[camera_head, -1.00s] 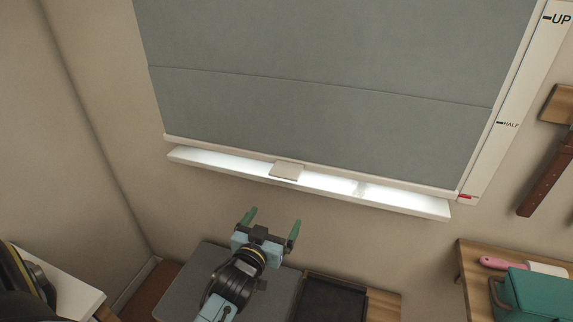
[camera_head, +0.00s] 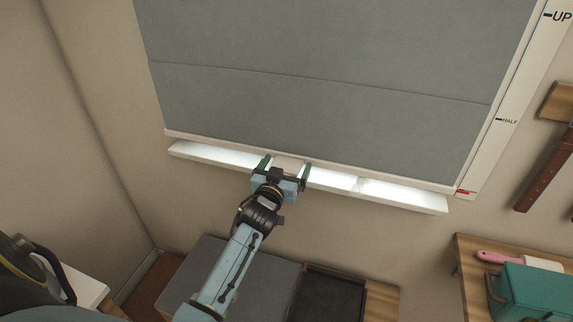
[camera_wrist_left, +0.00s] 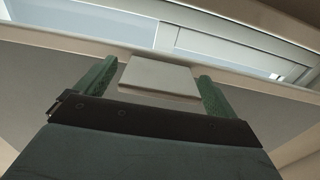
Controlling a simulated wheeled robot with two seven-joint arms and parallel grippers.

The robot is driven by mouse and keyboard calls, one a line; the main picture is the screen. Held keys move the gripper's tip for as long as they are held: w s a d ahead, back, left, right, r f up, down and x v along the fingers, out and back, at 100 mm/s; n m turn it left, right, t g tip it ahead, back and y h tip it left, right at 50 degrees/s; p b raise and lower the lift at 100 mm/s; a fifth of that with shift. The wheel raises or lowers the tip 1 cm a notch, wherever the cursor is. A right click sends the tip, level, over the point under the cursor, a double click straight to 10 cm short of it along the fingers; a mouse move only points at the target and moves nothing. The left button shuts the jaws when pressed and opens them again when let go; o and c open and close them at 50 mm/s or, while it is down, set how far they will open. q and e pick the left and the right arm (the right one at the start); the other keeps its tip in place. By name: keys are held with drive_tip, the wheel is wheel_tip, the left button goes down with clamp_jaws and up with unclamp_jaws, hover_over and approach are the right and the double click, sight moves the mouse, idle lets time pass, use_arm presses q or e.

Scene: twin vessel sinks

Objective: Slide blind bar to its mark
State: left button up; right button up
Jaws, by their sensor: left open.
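The grey blind (camera_head: 320,90) hangs low over the window, with a pale bottom bar (camera_head: 380,178) along its lower edge. A small beige pull tab (camera_head: 289,164) sits on the bar near its middle. My left gripper (camera_head: 287,167) is open, with one green finger on each side of the tab. In the left wrist view the tab (camera_wrist_left: 160,77) lies between the fingers, with a gap visible on either side. The scale strip (camera_head: 510,100) at the right carries the marks UP (camera_head: 560,16) and HALF (camera_head: 508,120). A red marker (camera_head: 464,192) is at its lower end. My right gripper is not in view.
A white sill (camera_head: 405,197) runs below the bar. Below are a grey surface (camera_head: 240,275) and a black tray (camera_head: 330,295). At right are a shelf with a teal box (camera_head: 530,290), a pink-handled tool (camera_head: 500,258) and a hanging wooden-handled tool (camera_head: 545,170).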

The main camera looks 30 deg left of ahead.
use_arm(q)
drive_tip(key=shift+w+a, duration=0.1)
drive_tip(key=shift+w, duration=0.25)
drive_tip(key=shift+c, duration=0.2)
